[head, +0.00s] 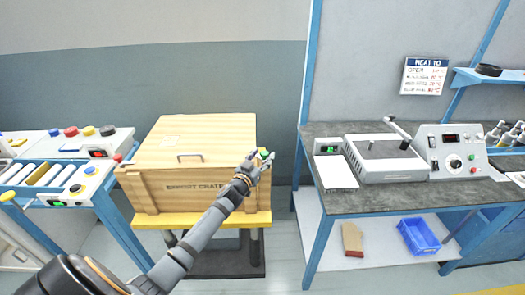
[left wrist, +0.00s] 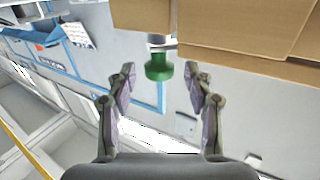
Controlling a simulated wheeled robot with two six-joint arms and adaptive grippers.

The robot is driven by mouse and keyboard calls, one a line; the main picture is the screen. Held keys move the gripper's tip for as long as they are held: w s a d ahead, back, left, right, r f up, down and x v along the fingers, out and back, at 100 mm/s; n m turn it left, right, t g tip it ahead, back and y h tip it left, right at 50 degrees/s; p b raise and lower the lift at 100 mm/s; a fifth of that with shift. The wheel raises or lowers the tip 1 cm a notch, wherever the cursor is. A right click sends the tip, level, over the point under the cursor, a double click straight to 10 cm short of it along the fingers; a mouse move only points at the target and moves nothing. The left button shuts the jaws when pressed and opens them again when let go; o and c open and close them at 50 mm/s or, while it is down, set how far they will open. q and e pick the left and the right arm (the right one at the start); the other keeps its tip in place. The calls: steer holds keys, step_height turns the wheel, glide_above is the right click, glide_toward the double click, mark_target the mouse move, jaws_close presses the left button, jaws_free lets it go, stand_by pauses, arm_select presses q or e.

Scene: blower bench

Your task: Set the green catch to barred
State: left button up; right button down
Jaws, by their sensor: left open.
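The green catch (left wrist: 158,67) is a round green knob on a short pale stem at the crate's edge in the left wrist view. It also shows as a small green spot in the head view (head: 264,152), partly behind my gripper. My left gripper (left wrist: 159,78) is open, with one finger on each side of the knob and visible gaps to it. In the head view my left gripper (head: 258,162) is at the right end of the wooden crate (head: 165,185). I cannot read the catch's setting. My right gripper is in neither view.
The crate stands on a yellow-edged stand (head: 185,221). A control bench (head: 60,165) with coloured buttons is to the left. A grey workbench (head: 420,197) with instruments stands to the right, past a floor gap. A blue bin (head: 419,237) is on its lower shelf.

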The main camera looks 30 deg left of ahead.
arm_select(q)
steer(key=shift+w, duration=0.25)
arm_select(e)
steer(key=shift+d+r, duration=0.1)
